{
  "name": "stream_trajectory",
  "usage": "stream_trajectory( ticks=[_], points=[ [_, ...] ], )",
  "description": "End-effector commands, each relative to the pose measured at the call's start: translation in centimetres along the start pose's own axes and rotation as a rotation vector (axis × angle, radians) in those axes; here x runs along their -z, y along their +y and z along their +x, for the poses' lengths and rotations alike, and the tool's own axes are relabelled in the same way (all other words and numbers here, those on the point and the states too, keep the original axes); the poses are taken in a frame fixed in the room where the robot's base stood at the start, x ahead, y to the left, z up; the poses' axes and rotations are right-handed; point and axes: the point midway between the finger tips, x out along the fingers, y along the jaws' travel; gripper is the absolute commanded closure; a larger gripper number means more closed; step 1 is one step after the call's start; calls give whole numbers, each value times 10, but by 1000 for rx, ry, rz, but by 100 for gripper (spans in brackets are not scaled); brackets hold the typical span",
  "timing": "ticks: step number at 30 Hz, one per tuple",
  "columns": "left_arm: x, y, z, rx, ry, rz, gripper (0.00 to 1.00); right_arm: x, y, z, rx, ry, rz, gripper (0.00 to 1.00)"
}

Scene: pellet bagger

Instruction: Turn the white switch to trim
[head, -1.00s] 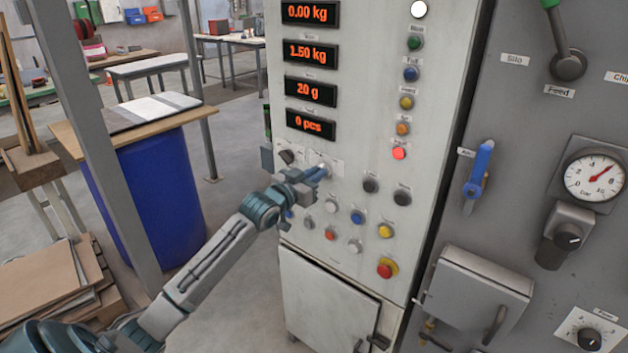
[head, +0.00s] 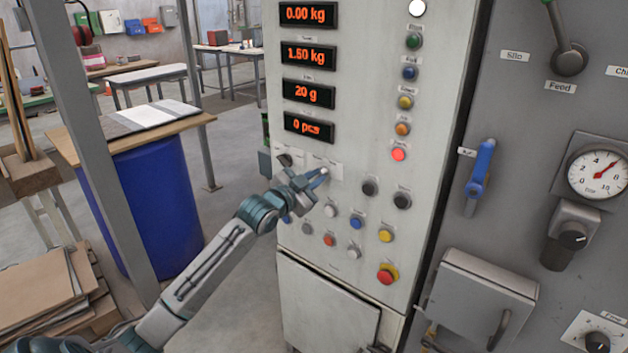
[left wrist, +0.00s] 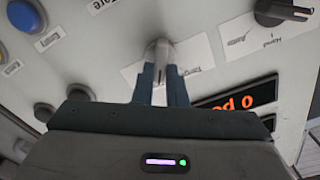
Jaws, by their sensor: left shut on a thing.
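The white switch (left wrist: 160,50) is a small pale lever on a white label plate on the control panel. My left gripper (left wrist: 160,80) has one dark finger on each side of the lever and is shut on it. In the head view the left gripper (head: 316,180) reaches the panel below the displays, and the switch (head: 325,171) is mostly hidden behind its fingers. The plate's print is upside down in the wrist view and too blurred to read surely, so the switch's setting is unclear. My right gripper is not in view.
A black selector knob (head: 285,160) is close to the left of the gripper. Several push buttons, including a blue one (head: 355,222) and a red emergency button (head: 387,274), lie below and right. Displays (head: 309,126) are above. A blue-handled valve (head: 480,170) is farther right.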

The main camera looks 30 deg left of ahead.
Motion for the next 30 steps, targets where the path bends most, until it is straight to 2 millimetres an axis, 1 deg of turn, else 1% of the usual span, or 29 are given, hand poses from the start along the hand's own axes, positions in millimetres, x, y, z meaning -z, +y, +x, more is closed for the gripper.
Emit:
stream_trajectory(
  ticks=[9, 10, 12, 13, 23, 26, 30],
  points=[
    [0, 0, 0, 0, -1, 3, 100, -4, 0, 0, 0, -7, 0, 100],
    [0, 0, 0, 0, -1, 3, 82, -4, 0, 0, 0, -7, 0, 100],
    [0, 0, 0, 0, -1, 3, 69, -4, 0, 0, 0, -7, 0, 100],
    [0, 0, 0, 0, -1, 3, 66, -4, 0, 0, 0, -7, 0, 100],
    [-1, 0, -3, 0, -1, 2, 66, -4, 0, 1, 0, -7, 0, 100],
    [-2, 0, -11, 1, -2, 6, 66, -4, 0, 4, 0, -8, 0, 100],
    [-2, 2, -32, -3, -2, 10, 66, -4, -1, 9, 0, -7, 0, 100]
  ],
)
